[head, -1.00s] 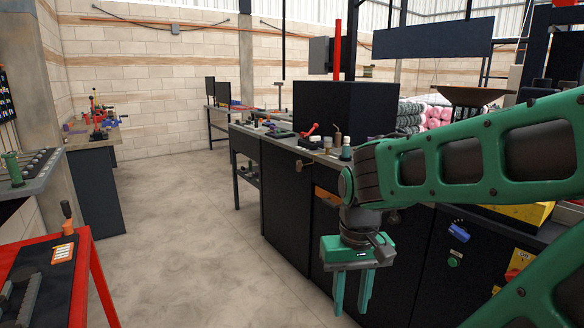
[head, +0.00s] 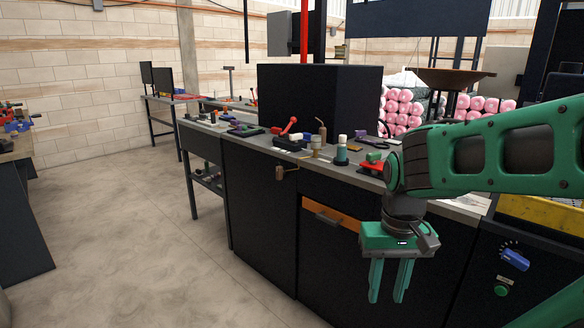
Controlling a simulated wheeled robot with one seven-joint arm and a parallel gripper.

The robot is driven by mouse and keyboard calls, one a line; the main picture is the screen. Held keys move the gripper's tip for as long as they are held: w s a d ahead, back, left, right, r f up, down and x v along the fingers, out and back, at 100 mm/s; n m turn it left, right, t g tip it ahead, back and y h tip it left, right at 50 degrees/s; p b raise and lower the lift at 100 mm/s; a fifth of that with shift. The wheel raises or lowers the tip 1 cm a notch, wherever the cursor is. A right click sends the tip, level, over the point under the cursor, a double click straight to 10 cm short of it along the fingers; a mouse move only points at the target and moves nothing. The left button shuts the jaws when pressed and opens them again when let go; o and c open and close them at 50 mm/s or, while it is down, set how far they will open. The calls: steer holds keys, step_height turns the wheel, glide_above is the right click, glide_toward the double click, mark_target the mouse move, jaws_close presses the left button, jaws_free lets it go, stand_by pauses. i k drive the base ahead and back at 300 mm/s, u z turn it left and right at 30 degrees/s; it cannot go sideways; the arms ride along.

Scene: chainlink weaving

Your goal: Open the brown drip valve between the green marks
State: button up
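My gripper (head: 387,297) hangs pointing down in front of the bench cabinets, its two green fingers apart with nothing between them. A small brown fitting with a short handle (head: 281,173) sticks out from the bench front just under the top edge, to the left of my gripper and apart from it. It may be the drip valve; I cannot tell for sure. No green marks can be made out around it at this size.
The bench top (head: 240,137) holds a red-handled tool (head: 289,126), a white-capped green bottle (head: 341,150) and other small items. An orange drawer front (head: 331,216) is below. A blue knob (head: 515,259) is at the right. The floor (head: 150,235) at left is clear.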

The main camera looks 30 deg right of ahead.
mark_target(279, 170)
steer(key=z, duration=0.1)
steer(key=i, duration=0.95)
